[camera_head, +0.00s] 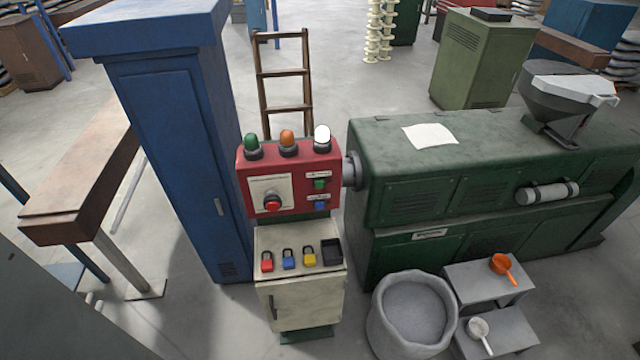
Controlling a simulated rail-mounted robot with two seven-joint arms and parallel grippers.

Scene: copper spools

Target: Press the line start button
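A red control box (290,225) stands on top of a cream pedestal cabinet (310,300) in the middle of the head view. On its front are a small green button (320,184) and, below it, a small blue button (320,206). Each has a small label too small to read. A green lamp (253,143), an orange lamp (288,140) and a white, bright lamp (322,134) stand on top. Neither of my grippers is in view.
Red, blue and yellow padlocks and a black tray (330,252) lie on the cabinet's ledge. A blue cabinet (175,150) stands left, a green machine (430,190) right. A grey bin (372,325) and steps (460,275) with two scoops stand at the front right.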

